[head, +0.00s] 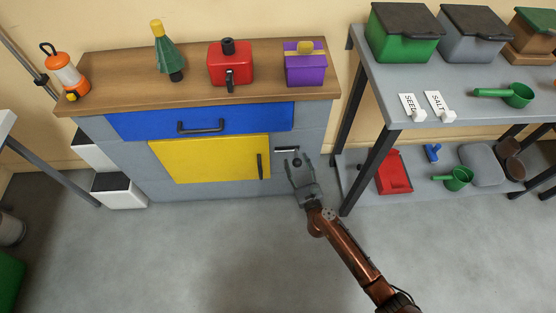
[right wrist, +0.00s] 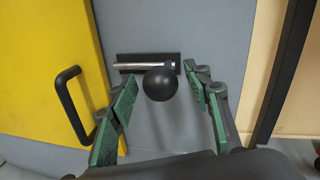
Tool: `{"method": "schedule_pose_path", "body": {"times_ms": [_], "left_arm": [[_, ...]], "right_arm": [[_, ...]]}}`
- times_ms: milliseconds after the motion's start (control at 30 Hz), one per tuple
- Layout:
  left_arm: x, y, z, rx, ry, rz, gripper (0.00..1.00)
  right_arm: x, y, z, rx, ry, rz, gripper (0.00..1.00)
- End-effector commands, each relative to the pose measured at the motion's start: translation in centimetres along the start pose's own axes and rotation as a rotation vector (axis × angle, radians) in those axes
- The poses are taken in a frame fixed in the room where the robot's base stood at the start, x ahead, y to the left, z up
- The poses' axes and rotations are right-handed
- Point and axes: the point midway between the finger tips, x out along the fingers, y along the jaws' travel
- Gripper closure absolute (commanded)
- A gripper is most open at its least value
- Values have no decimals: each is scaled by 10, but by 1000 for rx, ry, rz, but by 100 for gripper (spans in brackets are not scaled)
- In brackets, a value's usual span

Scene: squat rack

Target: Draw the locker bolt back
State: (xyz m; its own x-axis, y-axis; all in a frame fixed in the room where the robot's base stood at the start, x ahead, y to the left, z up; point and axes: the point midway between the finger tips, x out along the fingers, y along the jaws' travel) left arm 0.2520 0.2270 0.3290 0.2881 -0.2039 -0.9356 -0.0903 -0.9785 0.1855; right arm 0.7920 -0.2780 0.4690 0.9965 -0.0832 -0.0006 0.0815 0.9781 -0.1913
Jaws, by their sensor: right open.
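The locker has a yellow door (head: 210,158) with a black handle (head: 260,166), on a grey cabinet front. Just right of the door is the bolt, a silver rod (right wrist: 146,66) on a dark plate (right wrist: 172,56) with a round black knob (right wrist: 160,83). The rod reaches left toward the door's edge. My right gripper (head: 297,160) is open in front of the bolt. In the right wrist view its green-padded fingers (right wrist: 162,103) stand on either side of the knob, with gaps between pads and knob. I cannot tell whether they touch anything. My left gripper is not in view.
A blue drawer (head: 200,121) is above the door. A lantern, a small tree, a red box and a purple box stand on the wooden top (head: 125,90). A grey shelf unit (head: 380,88) with bins and scoops stands close on the right. The floor in front is clear.

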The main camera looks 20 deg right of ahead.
Motion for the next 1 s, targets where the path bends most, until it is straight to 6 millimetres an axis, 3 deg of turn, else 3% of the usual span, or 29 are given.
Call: {"method": "schedule_pose_path", "body": {"times_ms": [700,1000], "left_arm": [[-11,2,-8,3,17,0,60],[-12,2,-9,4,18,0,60]], "right_arm": [[-55,0,0,1,1,0,55],[-68,0,0,0,0,-1,55]]}}
